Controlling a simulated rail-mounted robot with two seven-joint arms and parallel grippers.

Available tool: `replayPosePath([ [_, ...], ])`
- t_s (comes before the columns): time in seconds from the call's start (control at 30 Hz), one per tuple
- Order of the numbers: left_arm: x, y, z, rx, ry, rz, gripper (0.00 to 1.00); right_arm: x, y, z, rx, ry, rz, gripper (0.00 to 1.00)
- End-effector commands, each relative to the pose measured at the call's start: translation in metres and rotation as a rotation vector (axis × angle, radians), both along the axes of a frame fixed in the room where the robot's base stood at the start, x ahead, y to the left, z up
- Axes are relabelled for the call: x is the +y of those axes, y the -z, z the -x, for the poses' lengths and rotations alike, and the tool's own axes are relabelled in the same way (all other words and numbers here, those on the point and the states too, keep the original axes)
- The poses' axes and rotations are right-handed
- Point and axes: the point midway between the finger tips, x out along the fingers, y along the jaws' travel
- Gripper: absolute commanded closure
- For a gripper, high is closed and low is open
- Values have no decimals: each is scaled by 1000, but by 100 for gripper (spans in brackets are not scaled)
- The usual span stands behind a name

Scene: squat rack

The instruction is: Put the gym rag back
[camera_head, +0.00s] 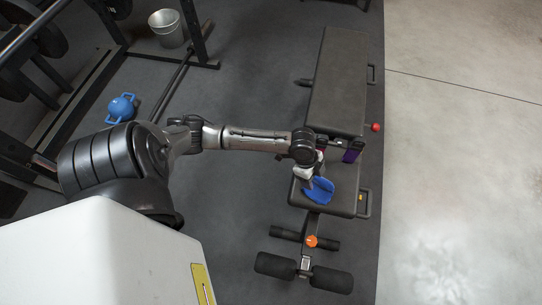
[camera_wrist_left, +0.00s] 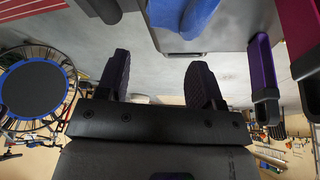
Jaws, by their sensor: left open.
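A blue cloth, which looks like the gym rag (camera_head: 320,190), lies on the seat pad of the black bench (camera_head: 343,200). My left gripper (camera_head: 311,174) is right at the rag's upper left edge in the head view and hides part of it. In the left wrist view the fingers of the left gripper (camera_wrist_left: 158,65) stand apart with nothing between them. The blue rag (camera_wrist_left: 186,14) shows at the top edge of that view, beyond the fingertips and clear of them. My right gripper is not in view.
A metal bucket (camera_head: 168,28) stands by the rack at the back left. The right-hand floor is clear.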

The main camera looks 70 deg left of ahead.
Motion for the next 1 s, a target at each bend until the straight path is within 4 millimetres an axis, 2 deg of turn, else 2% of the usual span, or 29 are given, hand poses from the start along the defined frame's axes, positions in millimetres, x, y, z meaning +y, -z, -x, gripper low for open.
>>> replayPosePath([
  [0.03,-27,6,24,10,-22,18,39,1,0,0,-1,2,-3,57],
  [0.1,-53,5,52,14,-87,18,39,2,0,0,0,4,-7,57],
  [0.2,-76,-4,89,16,-228,13,39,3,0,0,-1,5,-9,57],
  [0.33,-82,-21,130,22,-444,-9,39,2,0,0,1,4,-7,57],
  [0.5,-72,-42,168,33,-682,-52,39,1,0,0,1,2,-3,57],
  [0.7,-63,-52,185,38,-801,-81,39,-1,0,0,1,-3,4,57],
  [1.0,-63,-52,186,37,-805,-83,39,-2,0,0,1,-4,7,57],
])
